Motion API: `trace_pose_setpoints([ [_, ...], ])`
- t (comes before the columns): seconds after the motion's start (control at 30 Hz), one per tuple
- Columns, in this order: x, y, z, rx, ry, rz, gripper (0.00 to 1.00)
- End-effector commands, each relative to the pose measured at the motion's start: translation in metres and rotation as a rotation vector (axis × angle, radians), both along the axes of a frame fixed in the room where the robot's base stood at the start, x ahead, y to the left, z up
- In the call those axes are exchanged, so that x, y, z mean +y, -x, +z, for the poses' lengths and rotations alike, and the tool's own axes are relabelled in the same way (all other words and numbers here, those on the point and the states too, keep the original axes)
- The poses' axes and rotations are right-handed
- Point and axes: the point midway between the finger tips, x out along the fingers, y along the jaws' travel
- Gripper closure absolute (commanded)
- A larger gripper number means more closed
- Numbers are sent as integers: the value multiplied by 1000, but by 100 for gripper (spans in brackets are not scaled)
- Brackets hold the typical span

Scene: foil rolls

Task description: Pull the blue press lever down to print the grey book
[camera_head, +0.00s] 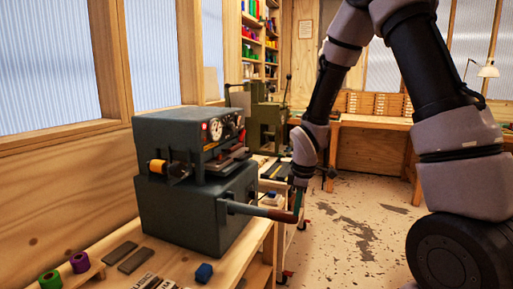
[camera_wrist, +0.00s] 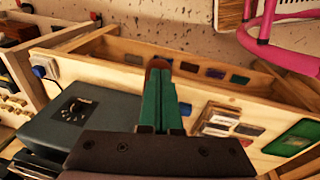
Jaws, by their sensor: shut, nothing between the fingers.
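A dark grey-green press (camera_head: 190,180) with dials stands on the wooden bench. A grey lever (camera_head: 243,209) with a reddish-brown grip sticks out from its right side, roughly level; I see no blue on it. My gripper (camera_head: 298,208) is at the lever's outer end, its green fingers close together and pointing down. In the wrist view the shut fingers (camera_wrist: 159,72) reach a brown end piece, likely the grip (camera_wrist: 158,62); whether they touch is unclear. Inside the press is unclear.
A small blue block (camera_head: 204,272) and green and purple rolls (camera_head: 79,262) sit at the bench front. A second olive machine (camera_head: 265,120) stands behind. Open floor (camera_head: 360,220) lies right of the bench. A pink tubular frame (camera_wrist: 265,40) shows in the wrist view.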

Motion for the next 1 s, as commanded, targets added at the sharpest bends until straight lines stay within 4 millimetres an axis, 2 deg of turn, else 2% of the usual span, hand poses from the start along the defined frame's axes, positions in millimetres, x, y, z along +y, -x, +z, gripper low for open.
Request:
trace_pose_setpoints([
  [0.1, -2, 1, -12, 4, 2, 0, 100],
  [0.3, -4, 3, -22, 7, 3, -2, 100],
  [1.0, -5, 5, -24, 11, 5, -1, 100],
])
